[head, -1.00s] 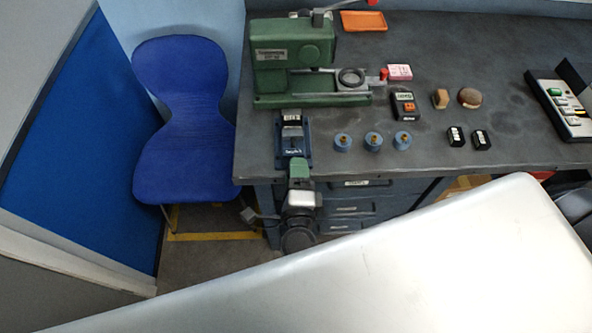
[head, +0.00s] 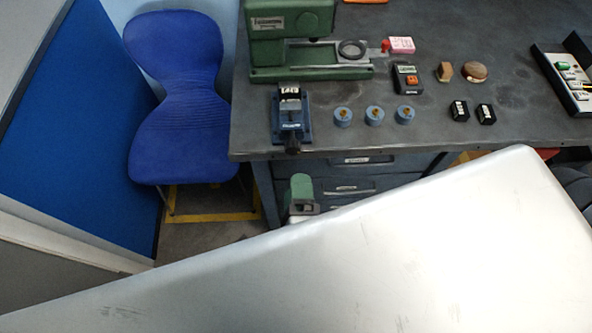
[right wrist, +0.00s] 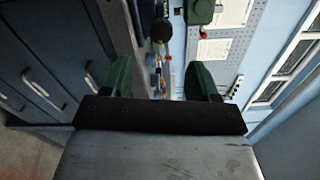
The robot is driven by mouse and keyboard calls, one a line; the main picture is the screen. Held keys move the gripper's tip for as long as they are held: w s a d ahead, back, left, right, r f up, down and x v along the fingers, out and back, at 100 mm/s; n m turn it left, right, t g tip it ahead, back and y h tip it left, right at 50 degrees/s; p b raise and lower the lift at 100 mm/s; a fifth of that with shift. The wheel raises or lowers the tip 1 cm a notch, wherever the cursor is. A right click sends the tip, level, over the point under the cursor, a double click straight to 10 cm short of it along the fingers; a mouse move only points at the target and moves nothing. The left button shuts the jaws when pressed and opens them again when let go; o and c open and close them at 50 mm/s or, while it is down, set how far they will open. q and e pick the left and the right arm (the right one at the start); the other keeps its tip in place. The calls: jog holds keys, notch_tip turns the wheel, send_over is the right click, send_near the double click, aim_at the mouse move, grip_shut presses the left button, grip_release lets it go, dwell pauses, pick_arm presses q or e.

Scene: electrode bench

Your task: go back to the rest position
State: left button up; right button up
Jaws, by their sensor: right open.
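My right gripper (head: 301,192) shows in the head view as a green finger in front of the bench drawers, below the bench's front edge. It is partly hidden behind my big pale arm link. In the right wrist view the gripper (right wrist: 160,78) has its two green fingers wide apart, with nothing between them. My left gripper is not in view.
The dark bench (head: 225,147) carries a blue device (head: 291,118) near its front left corner, a green press (head: 290,20), several blue cylinders (head: 374,117), a meter (head: 407,79) and black blocks (head: 459,111). A blue chair (head: 180,90) stands left.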

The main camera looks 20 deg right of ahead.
jog(key=shift+s+a, duration=0.1)
jog(key=shift+s, duration=0.4)
